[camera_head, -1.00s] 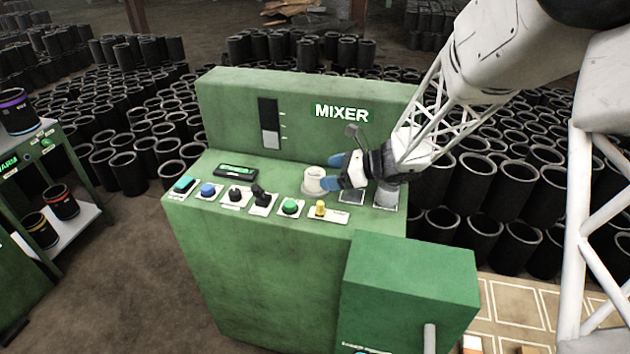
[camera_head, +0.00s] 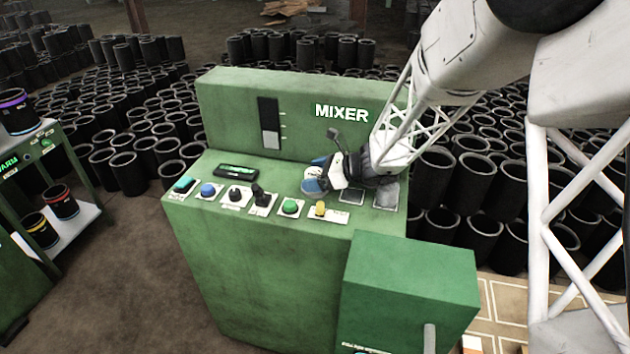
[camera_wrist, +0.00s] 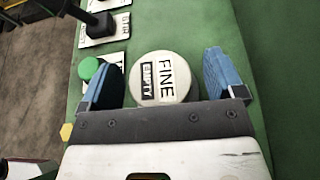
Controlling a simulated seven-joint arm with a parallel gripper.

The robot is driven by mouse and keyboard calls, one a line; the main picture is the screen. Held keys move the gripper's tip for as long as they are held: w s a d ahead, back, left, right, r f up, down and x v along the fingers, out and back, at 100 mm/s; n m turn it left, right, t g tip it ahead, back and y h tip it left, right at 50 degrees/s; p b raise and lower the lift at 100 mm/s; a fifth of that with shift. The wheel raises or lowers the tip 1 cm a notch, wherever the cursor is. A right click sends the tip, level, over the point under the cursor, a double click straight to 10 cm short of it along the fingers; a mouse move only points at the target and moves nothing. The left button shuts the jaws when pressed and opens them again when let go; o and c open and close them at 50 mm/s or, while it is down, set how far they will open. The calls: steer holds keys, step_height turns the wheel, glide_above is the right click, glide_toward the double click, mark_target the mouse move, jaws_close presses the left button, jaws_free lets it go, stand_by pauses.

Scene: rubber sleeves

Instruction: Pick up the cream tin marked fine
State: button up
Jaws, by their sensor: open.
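The cream tin marked FINE (camera_wrist: 160,78) shows in the wrist view as a round cream top with the words FINE and EMPTY on it. It lies between the two blue fingers of my gripper (camera_wrist: 163,76), with a gap showing on each side. My gripper (camera_head: 318,177) is open over the green mixer panel. In the head view the gripper hides nearly all of the tin. Whether the fingertips reach down beside the tin's wall I cannot tell.
The green mixer (camera_head: 245,262) carries a row of buttons and levers, with a green button (camera_head: 290,206) and a yellow knob (camera_head: 320,207) close to my gripper. Its upright back panel (camera_head: 230,115) stands behind. Grey square pads (camera_head: 352,195) lie to the right.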

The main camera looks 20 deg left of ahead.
mark_target(315, 173)
stand_by(0.3)
steer(key=c, duration=1.1)
steer(key=shift+r, duration=0.1)
steer(key=shift+r, duration=4.95)
